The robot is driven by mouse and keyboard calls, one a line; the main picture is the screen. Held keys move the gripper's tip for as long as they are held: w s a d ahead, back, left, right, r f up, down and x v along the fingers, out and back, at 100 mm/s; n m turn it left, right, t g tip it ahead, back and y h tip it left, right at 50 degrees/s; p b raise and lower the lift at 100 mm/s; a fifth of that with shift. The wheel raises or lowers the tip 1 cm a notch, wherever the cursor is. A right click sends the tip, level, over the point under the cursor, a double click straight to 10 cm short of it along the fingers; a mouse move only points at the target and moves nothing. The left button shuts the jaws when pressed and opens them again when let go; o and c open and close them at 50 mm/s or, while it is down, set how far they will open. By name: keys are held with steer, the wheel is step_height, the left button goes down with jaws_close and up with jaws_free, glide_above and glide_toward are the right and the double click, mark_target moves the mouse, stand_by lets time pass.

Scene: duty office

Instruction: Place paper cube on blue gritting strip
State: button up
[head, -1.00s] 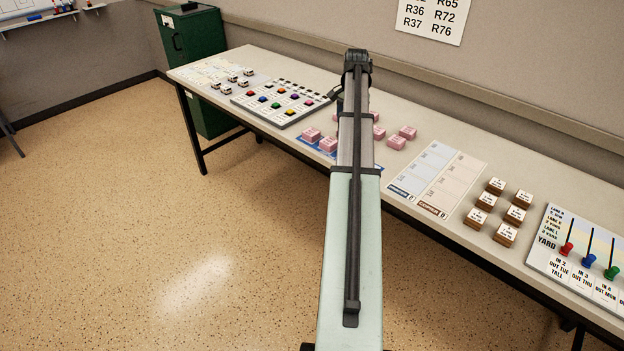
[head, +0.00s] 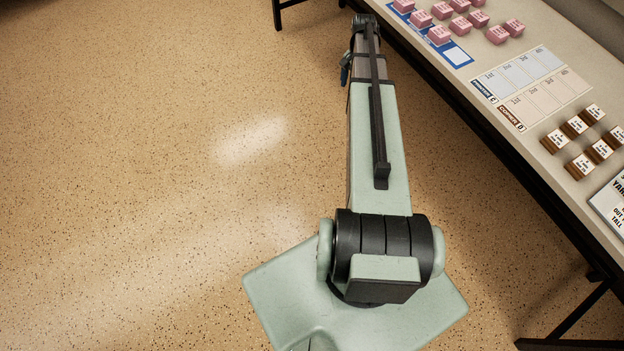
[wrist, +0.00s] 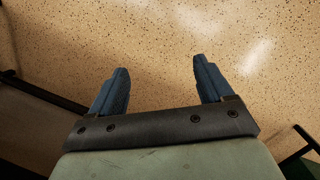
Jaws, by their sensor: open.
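A blue strip (head: 457,56) with white squares lies at the table's near edge, at the top of the head view. Pink cubes with printed tops stand on it and beside it; one pink cube (head: 439,35) is on the strip next to a bare white square. Another pink cube (head: 497,34) stands farther right on the bare table. The prints are too small to read, so I cannot tell which is the paper cube. My gripper (head: 346,70) hangs over the floor, left of the table edge. Its blue fingers are open and empty in the wrist view (wrist: 160,68).
A pale blue Printer C strip (head: 520,70) and a tan Copier D strip (head: 545,100) lie bare on the table (head: 490,120). Several wooden blocks (head: 575,127) with white tops stand right of them. A board corner (head: 612,200) shows at the right edge. Open floor (head: 150,180) fills the left.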

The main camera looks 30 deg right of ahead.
steer(key=s+a+f+n+g, duration=0.1)
steer(key=s+a+f+n, duration=0.1)
steer(key=s+a+f, duration=0.4)
steer(key=s+a+f+n, duration=0.1)
steer(key=a+f+n, duration=0.1)
steer(key=a+f, duration=0.5)
steer(key=s+a+f+n+g, duration=0.1)
steer(key=s+a+f, duration=0.25)
steer(key=a, duration=0.55)
steer(key=s+a+f+n+g, duration=0.1)
steer(key=s+a+f+n, duration=0.2)
steer(key=s+a, duration=0.4)
steer(key=s+a+f+n+g+h, duration=0.1)
steer(key=s+a+f+n, duration=0.2)
steer(key=s+a, duration=0.4)
steer(key=s+f, duration=0.1)
steer(key=s, duration=0.7)
steer(key=shift+f+n+g, duration=0.2)
steer(key=shift+n+g, duration=0.1)
steer(key=shift+g, duration=0.1)
